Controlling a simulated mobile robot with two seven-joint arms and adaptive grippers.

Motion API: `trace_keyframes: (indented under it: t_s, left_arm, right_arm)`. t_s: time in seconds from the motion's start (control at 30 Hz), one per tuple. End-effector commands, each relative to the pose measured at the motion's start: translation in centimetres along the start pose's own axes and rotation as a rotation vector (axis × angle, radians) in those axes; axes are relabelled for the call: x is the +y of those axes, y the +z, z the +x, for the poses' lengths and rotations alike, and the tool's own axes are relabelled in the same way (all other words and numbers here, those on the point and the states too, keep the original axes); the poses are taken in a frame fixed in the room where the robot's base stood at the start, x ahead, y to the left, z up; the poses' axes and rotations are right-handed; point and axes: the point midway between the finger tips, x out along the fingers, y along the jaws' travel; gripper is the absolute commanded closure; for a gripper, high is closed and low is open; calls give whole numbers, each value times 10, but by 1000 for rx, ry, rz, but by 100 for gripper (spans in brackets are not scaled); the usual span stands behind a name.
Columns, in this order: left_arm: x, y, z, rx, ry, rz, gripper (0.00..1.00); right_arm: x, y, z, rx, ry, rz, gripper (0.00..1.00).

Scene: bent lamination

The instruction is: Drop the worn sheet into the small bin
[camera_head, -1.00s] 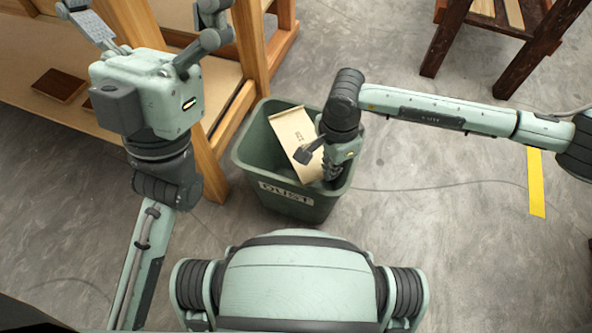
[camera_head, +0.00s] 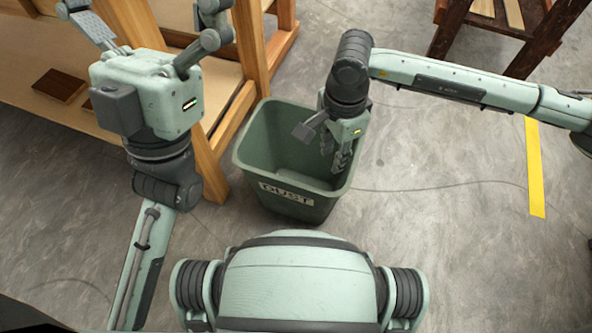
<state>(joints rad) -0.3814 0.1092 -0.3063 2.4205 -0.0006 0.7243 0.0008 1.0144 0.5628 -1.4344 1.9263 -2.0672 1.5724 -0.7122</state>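The small bin (camera_head: 252,160) is a green-grey open tub with a "DUST" label on its front, standing on the floor at the middle. My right gripper (camera_head: 325,146) hangs over the right part of the bin's mouth, its fingers spread apart with nothing seen between them. The worn sheet is not visible now; the bin's visible inner walls are bare, and its right inside is partly hidden by my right gripper. My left gripper (camera_head: 145,14) is at the upper left, over the wooden bench, its fingers wide apart and empty.
The wooden bench (camera_head: 40,65) fills the upper left, with a dark brown block (camera_head: 60,86) on a lower shelf. A dark wooden stand (camera_head: 520,45) is at the upper right. Yellow tape (camera_head: 535,175) and a thin cable lie on the open floor at right.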

Motion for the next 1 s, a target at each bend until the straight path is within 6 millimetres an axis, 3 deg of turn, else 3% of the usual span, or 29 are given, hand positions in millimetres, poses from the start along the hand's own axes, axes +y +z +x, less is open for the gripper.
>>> trace_keyframes:
  t_s: [0.1,0.3,1.0]
  left_arm:
    - [0,0,0,0,0,0,0]
    - [0,0,0,0,0,0,0]
    - [0,0,0,0,0,0,0]
  right_arm:
    - [-1,0,-25,1,-3,-1,71]
    - [0,0,-49,1,-1,1,71]
    - [0,0,-54,0,1,0,71]
